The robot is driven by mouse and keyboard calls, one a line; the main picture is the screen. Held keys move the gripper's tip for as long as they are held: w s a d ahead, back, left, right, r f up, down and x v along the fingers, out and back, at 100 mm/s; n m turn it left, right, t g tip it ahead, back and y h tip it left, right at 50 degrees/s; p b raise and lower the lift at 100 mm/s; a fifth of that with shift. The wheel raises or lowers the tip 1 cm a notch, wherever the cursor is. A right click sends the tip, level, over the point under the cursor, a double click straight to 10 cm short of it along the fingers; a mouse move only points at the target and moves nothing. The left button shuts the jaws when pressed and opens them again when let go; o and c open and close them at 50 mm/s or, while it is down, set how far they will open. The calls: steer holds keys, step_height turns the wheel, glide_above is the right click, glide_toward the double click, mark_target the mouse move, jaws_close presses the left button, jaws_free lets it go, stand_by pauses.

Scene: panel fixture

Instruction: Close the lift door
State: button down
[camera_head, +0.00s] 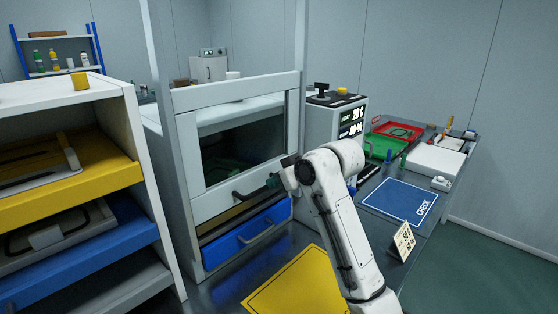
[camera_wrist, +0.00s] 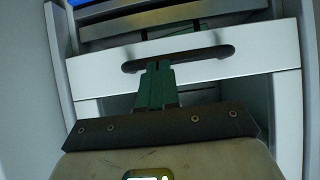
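The lift door (camera_head: 188,155) is a pale framed panel with a dark window, set between two upright posts. Its lower rail is just above a blue drawer, with a narrow gap showing between them. The door's dark bar handle (camera_head: 250,190) is on the lower rail; it also shows in the wrist view (camera_wrist: 206,53). My gripper (camera_head: 273,182) is at the right part of the handle. In the wrist view, its green fingers (camera_wrist: 157,68) are close together, their tips at the handle's edge. I see nothing between them; whether they touch the handle is unclear.
The blue drawer (camera_head: 245,240) with a bar handle is below the door. A shelf unit (camera_head: 150,170) with yellow and blue trays stands at the left. A bench with a blue mat (camera_head: 400,199), a display unit (camera_head: 335,120) and trays is at the right.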

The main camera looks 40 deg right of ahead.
step_height(320, 180, down, 9)
steer(key=b, duration=0.2)
steer(key=shift+w+a+r, duration=0.15)
steer(key=shift+a, duration=0.05)
